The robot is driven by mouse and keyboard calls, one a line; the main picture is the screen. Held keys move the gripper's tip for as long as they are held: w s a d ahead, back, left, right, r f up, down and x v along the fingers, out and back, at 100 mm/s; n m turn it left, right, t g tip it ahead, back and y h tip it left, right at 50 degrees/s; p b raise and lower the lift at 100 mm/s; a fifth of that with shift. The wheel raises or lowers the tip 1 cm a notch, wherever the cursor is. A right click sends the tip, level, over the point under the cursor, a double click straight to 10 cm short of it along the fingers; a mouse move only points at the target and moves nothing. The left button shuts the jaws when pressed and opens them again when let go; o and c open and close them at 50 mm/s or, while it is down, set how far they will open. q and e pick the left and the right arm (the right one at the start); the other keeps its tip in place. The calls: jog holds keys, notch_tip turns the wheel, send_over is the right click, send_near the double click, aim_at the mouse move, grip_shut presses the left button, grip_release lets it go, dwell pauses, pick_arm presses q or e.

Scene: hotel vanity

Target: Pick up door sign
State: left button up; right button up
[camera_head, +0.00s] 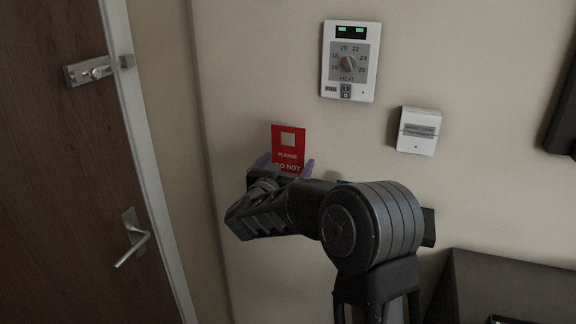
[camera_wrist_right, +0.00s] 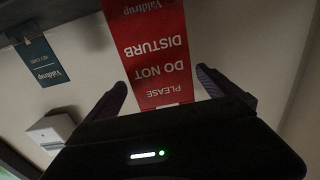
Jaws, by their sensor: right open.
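The red door sign (camera_head: 288,135) is upright against the beige wall in the head view. It has a pale square near its top and white "PLEASE DO NOT" lettering. It also shows upside down in the right wrist view (camera_wrist_right: 150,40), reading "PLEASE DO NOT DISTURB". My right gripper (camera_head: 285,166) is at the sign's lower part, which it hides in the head view. In the right wrist view its two fingertips (camera_wrist_right: 162,80) are apart, one on each side of the sign, with gaps between. It is open. My left gripper is not in view.
A dark teal tag (camera_wrist_right: 42,62) hangs beside the sign. A thermostat (camera_head: 349,62) and a white wall box (camera_head: 418,131) are on the wall above and to the right. A brown door (camera_head: 70,180) with a lever handle (camera_head: 134,240) is at left. Dark furniture (camera_head: 510,285) stands at lower right.

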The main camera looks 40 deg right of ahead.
aim_at(288, 160)
jog(key=p+x, duration=0.1)
jog(key=x, duration=0.3)
jog(key=shift+w+d, duration=0.25)
jog(key=shift+w, duration=0.05)
jog(key=shift+c, duration=0.3)
jog(key=c, duration=1.2)
